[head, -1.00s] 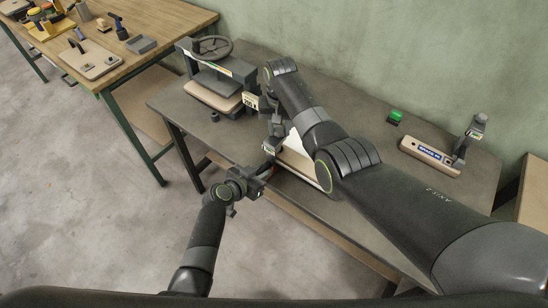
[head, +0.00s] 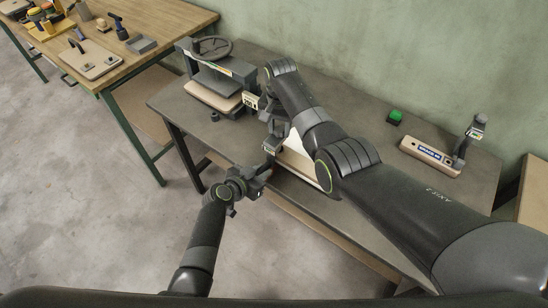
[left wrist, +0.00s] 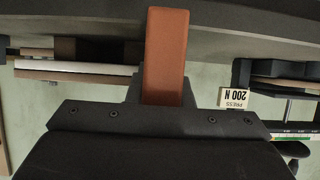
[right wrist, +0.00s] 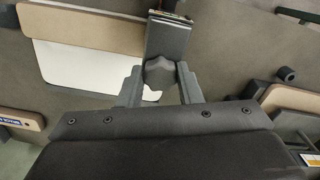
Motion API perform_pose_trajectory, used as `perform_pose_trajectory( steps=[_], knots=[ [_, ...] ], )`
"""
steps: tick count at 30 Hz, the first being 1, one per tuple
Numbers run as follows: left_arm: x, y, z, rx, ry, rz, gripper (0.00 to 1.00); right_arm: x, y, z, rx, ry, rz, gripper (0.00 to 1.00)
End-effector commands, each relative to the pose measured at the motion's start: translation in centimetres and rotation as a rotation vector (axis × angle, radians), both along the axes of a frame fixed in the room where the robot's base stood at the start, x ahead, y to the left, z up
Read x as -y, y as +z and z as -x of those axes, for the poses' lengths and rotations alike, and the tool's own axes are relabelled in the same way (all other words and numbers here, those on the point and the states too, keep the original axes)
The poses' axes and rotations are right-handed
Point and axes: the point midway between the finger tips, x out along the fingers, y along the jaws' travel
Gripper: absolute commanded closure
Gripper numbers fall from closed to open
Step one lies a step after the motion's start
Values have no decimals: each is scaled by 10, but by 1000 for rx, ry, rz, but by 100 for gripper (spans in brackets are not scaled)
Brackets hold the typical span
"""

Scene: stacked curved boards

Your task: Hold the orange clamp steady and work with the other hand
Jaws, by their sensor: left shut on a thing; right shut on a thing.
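My left gripper (head: 267,167) is shut on the orange clamp (left wrist: 166,55), which stands out as a flat orange bar in the left wrist view. It is at the front edge of the dark table, low beside the board stack. My right gripper (right wrist: 158,78) is shut on a dark grey tool (right wrist: 168,40) above the stack. The tool's lower end is unclear. The stack shows a tan board (right wrist: 100,22) and a white sheet (right wrist: 75,66). In the head view, my right arm hides much of the stack, and the clamp is hard to make out.
A press (head: 215,80) with a handwheel stands at the table's back left. A green button (head: 397,116) and a tan board with a blue label (head: 430,155) and upright post lie on the right. A wooden workbench (head: 160,30) with tools stands at upper left.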

Motion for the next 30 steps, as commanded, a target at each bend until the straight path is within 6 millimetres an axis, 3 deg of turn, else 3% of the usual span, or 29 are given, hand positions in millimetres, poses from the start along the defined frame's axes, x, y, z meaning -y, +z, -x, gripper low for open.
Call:
perform_pose_trajectory(
  steps=[30],
  knots=[
    [0,0,0,0,1,0,100,0,0,0,0,-321,0,85]
  ],
)
